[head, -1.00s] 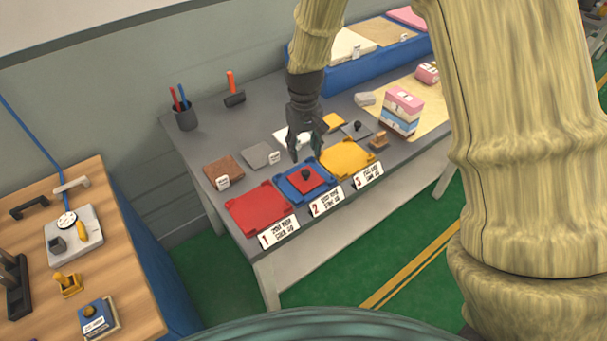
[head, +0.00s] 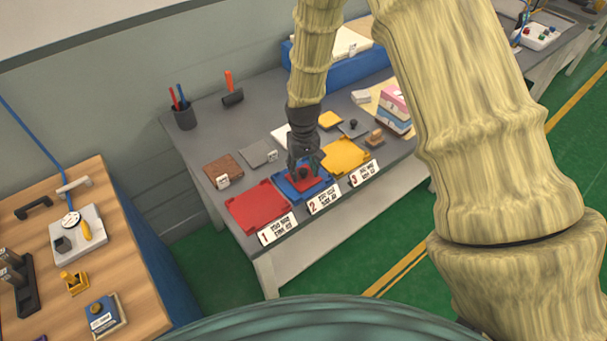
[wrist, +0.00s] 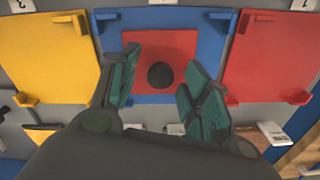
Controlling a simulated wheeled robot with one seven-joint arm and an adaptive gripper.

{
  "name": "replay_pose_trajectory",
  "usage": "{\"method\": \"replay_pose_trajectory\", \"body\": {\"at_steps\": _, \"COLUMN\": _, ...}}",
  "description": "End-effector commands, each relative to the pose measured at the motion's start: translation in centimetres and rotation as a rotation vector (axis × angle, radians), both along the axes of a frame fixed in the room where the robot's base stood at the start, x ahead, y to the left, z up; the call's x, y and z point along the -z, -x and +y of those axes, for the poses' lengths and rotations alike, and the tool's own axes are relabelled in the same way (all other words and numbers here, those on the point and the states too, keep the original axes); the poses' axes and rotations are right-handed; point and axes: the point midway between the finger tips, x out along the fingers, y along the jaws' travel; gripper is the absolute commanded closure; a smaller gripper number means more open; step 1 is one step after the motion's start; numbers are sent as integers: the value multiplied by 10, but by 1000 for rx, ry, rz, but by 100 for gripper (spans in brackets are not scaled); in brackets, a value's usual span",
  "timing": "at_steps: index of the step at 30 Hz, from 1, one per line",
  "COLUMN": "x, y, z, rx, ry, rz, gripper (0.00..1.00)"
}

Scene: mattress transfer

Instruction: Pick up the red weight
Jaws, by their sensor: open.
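The red weight is a flat red square plate with a dark round knob on top. It lies on the blue tray (wrist: 185,20), the middle of three trays. In the wrist view the red weight (wrist: 182,50) shows between my gripper's fingers, with the knob near the middle of the gap. In the head view the red weight (head: 312,182) is partly hidden by my gripper (head: 304,170). In the wrist view my gripper (wrist: 155,88) is open, with one teal finger pad on each side of the knob. I cannot tell how far above the plate the fingertips are.
A red tray (head: 258,207) lies left of the blue tray and a yellow tray (head: 345,154) right of it. Number signs stand along the front edge. A brown plate (head: 222,168) and a grey plate (head: 257,153) lie behind. Stacked boxes (head: 394,108) stand at the right.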

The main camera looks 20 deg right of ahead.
Motion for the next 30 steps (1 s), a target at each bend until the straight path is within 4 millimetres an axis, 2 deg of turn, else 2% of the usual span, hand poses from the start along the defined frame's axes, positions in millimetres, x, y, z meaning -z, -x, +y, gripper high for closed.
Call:
{"method": "replay_pose_trajectory", "body": {"at_steps": 5, "x": 8, "y": 0, "z": 0, "rx": 0, "ry": 0, "rz": 0, "gripper": 53}}
{"method": "replay_pose_trajectory", "body": {"at_steps": 12, "x": 9, "y": 0, "z": 0, "rx": 0, "ry": 0, "rz": 0, "gripper": 53}}
{"method": "replay_pose_trajectory", "body": {"at_steps": 13, "x": 9, "y": 0, "z": 0, "rx": 0, "ry": 0, "rz": 0, "gripper": 55}}
{"method": "replay_pose_trajectory", "body": {"at_steps": 18, "x": 9, "y": 0, "z": 0, "rx": 0, "ry": 0, "rz": 0, "gripper": 86}}
{"method": "replay_pose_trajectory", "body": {"at_steps": 21, "x": 9, "y": 0, "z": 0, "rx": 0, "ry": 0, "rz": 0, "gripper": 100}}
{"method": "replay_pose_trajectory", "body": {"at_steps": 30, "x": 8, "y": 0, "z": 0, "rx": 0, "ry": 0, "rz": -1, "gripper": 100}}
